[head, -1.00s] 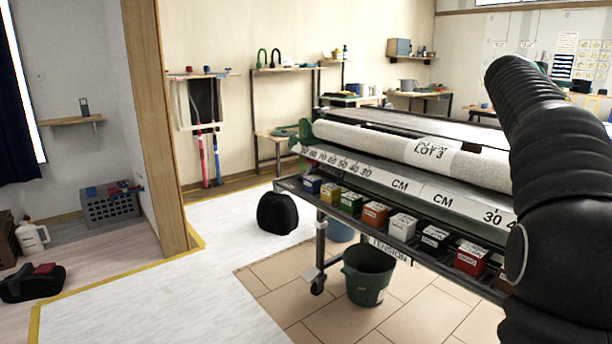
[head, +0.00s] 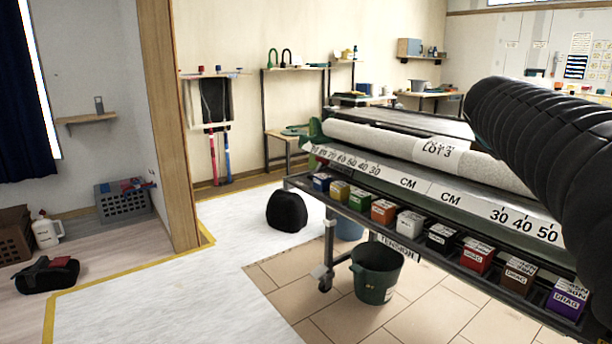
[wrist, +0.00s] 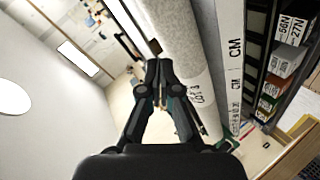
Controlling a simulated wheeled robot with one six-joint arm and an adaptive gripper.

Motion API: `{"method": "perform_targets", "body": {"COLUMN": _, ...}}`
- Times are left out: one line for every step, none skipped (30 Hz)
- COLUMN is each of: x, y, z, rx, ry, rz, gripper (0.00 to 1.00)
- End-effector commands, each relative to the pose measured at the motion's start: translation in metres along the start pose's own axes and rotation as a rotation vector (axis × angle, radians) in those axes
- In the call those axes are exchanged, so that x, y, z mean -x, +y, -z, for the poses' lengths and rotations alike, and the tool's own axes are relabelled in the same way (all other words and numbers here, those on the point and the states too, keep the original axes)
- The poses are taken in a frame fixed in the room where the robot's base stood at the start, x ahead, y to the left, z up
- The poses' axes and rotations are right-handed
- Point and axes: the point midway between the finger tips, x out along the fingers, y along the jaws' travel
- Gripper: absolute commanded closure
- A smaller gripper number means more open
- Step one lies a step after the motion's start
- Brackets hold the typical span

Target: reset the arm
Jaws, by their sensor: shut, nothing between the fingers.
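My gripper (wrist: 159,84) shows in the wrist view with its fingertips together, shut and empty. Behind it in that view lies the pale wallpaper roll (wrist: 190,60) on the pasting machine. In the head view my dark ribbed arm covers the right side, and the gripper itself is out of that view. The arm passes in front of the right part of the machine (head: 440,190) and its wallpaper roll (head: 380,138), which carries a "LOT 3" label. I cannot tell how far the gripper is from the roll.
Several small coloured boxes stand on the machine's lower shelf (head: 400,240). A dark green bucket (head: 376,275) stands on the floor below it. A black rounded object (head: 286,212) sits on the pale floor sheet (head: 190,275), which is otherwise largely clear. A wooden post (head: 172,120) stands at left.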

Motion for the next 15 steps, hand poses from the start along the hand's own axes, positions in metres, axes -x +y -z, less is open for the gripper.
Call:
{"method": "perform_targets", "body": {"x": 0.018, "y": -0.027, "z": -0.011, "rx": -0.042, "ry": 0.002, "rz": 0.058, "gripper": 1.0}}
{"method": "perform_targets", "body": {"x": 0.027, "y": -0.042, "z": -0.017, "rx": -0.069, "ry": 0.0, "rz": 0.093, "gripper": 1.0}}
{"method": "perform_targets", "body": {"x": 0.038, "y": -0.064, "z": -0.027, "rx": -0.103, "ry": -0.006, "rz": 0.141, "gripper": 1.0}}
{"method": "perform_targets", "body": {"x": 0.047, "y": -0.079, "z": -0.035, "rx": -0.13, "ry": -0.01, "rz": 0.176, "gripper": 1.0}}
{"method": "perform_targets", "body": {"x": 0.055, "y": -0.095, "z": -0.042, "rx": -0.154, "ry": -0.016, "rz": 0.211, "gripper": 1.0}}
{"method": "perform_targets", "body": {"x": 0.067, "y": -0.117, "z": -0.053, "rx": -0.188, "ry": -0.026, "rz": 0.259, "gripper": 1.0}}
{"method": "perform_targets", "body": {"x": 0.075, "y": -0.132, "z": -0.061, "rx": -0.211, "ry": -0.033, "rz": 0.293, "gripper": 1.0}}
{"method": "perform_targets", "body": {"x": 0.084, "y": -0.148, "z": -0.07, "rx": -0.234, "ry": -0.041, "rz": 0.328, "gripper": 1.0}}
{"method": "perform_targets", "body": {"x": 0.095, "y": -0.169, "z": -0.082, "rx": -0.264, "ry": -0.054, "rz": 0.373, "gripper": 1.0}}
{"method": "perform_targets", "body": {"x": 0.103, "y": -0.184, "z": -0.09, "rx": -0.286, "ry": -0.064, "rz": 0.407, "gripper": 1.0}}
{"method": "perform_targets", "body": {"x": 0.111, "y": -0.2, "z": -0.1, "rx": -0.308, "ry": -0.075, "rz": 0.441, "gripper": 1.0}}
{"method": "perform_targets", "body": {"x": 0.122, "y": -0.22, "z": -0.112, "rx": -0.334, "ry": -0.092, "rz": 0.485, "gripper": 1.0}}
{"method": "perform_targets", "body": {"x": 0.13, "y": -0.234, "z": -0.121, "rx": -0.354, "ry": -0.104, "rz": 0.517, "gripper": 1.0}}
{"method": "perform_targets", "body": {"x": 0.137, "y": -0.248, "z": -0.131, "rx": -0.373, "ry": -0.116, "rz": 0.547, "gripper": 1.0}}
{"method": "perform_targets", "body": {"x": 0.147, "y": -0.266, "z": -0.142, "rx": -0.396, "ry": -0.133, "rz": 0.586, "gripper": 1.0}}
